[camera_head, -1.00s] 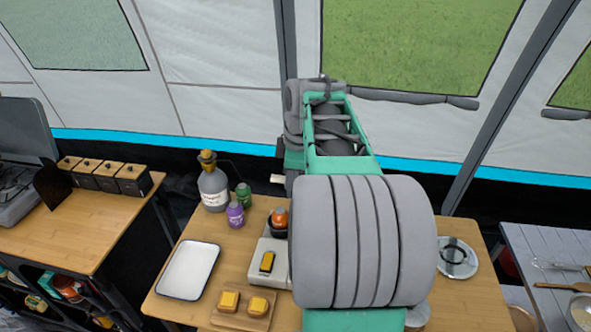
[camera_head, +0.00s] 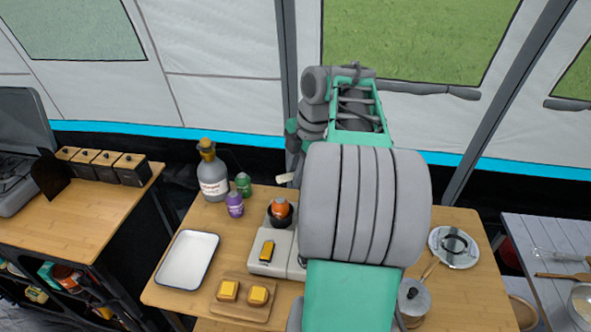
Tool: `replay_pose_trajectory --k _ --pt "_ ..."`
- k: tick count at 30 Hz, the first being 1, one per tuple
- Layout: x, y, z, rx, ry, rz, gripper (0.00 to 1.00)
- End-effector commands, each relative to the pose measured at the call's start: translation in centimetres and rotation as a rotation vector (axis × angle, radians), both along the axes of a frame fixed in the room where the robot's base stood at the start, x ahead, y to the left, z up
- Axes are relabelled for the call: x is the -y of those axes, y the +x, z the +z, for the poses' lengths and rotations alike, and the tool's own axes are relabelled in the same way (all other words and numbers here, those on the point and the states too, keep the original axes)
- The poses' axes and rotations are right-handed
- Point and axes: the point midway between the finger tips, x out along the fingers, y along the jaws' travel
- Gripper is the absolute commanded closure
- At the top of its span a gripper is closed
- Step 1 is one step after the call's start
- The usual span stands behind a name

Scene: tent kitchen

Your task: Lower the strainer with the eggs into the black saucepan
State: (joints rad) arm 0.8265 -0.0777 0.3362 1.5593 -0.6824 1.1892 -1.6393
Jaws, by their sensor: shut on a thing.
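My arm fills the middle of the view, and my gripper is hidden behind it. A short pale stub (camera_head: 286,178) sticks out left of the arm's far end; I cannot tell what it belongs to. A grey lidded pot (camera_head: 413,300) with a wooden handle stands at the arm's right edge.
A pale grey unit (camera_head: 265,266) carries a dark round piece with an orange top (camera_head: 280,209). A white tray (camera_head: 188,260), a board (camera_head: 240,313) with yellow blocks, and bottles (camera_head: 213,180) stand left.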

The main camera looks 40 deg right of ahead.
Motion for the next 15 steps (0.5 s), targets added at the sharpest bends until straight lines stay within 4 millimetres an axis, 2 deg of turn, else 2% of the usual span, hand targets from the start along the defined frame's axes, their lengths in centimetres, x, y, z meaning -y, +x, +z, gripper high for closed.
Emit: replay_pose_trajectory --k 15 --pt "0.0 0.0 -4.4 0.002 -0.002 -0.001 1.0"
